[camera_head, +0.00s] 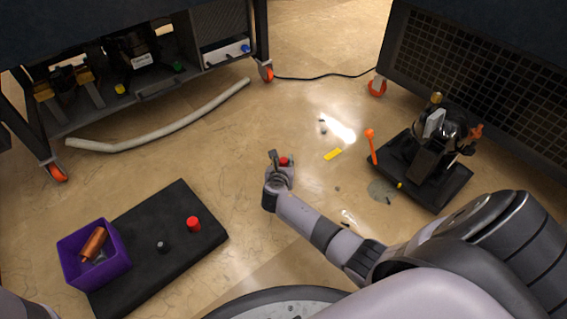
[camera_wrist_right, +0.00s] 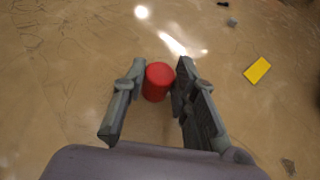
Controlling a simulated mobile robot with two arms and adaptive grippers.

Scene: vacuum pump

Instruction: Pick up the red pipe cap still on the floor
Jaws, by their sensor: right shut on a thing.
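A red pipe cap (camera_head: 284,161) is at the fingertips of my right gripper (camera_head: 279,160), low over or at the floor; I cannot tell whether it is lifted. The right wrist view shows the cap (camera_wrist_right: 157,82) between the two fingers of the right gripper (camera_wrist_right: 156,84), which is shut on it. A second red cap (camera_head: 193,223) stands on the black mat (camera_head: 150,209) at lower left. My left gripper is out of view.
A purple bin (camera_head: 75,278) with a copper-coloured part sits on the mat, beside a small dark knob (camera_head: 162,246). A yellow piece (camera_head: 333,154) lies on the floor. A pump on a black base (camera_head: 440,190) stands right. A pale hose (camera_head: 165,130) lies by the left cart.

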